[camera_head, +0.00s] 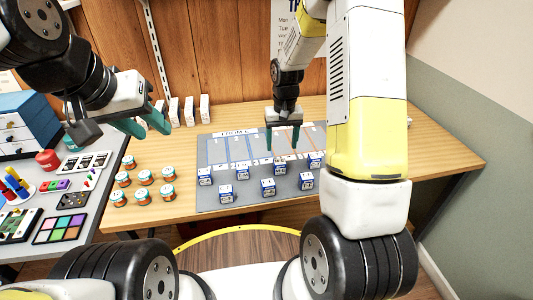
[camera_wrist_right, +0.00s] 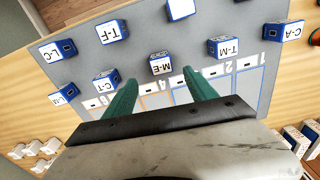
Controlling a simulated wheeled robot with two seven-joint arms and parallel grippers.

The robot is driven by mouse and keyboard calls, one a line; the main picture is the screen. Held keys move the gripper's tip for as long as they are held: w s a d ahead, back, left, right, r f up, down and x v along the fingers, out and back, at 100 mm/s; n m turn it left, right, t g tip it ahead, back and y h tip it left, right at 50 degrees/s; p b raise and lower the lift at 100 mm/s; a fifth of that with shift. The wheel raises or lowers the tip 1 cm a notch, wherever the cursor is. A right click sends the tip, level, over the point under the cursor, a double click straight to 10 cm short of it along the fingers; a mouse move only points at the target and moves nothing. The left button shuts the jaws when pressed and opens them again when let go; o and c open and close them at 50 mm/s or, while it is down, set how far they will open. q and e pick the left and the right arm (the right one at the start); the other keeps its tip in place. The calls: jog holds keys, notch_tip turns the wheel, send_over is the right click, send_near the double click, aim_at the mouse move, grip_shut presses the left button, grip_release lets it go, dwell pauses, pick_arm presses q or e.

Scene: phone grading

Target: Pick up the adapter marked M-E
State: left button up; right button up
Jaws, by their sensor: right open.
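The adapter marked M-E (camera_wrist_right: 160,66) is a small blue and white block on the grey mat, in the middle of the right wrist view. In the head view it appears to be the block (camera_head: 280,163) just in front of my right gripper. My right gripper (camera_wrist_right: 159,79) is open and empty, its teal fingers pointing at the M-E block from either side, apart from it. It also shows in the head view (camera_head: 282,146), above the mat's back part. My left gripper (camera_head: 142,124) is open and empty at the upper left, away from the adapters.
Neighbouring adapters T-M (camera_wrist_right: 224,47) and C-T (camera_wrist_right: 105,83) stand either side of M-E, with T-F (camera_wrist_right: 111,32) close by. The grey mat (camera_head: 215,205) has marked compartments at the back. Several round jars (camera_head: 144,177) stand left of it; white boxes (camera_head: 189,110) stand behind.

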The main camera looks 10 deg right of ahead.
aim_at(280, 161)
notch_tip(280, 161, down, 11)
jog(key=shift+w+a+r, duration=0.15)
dwell(0.4)
jog(key=shift+c, duration=0.4)
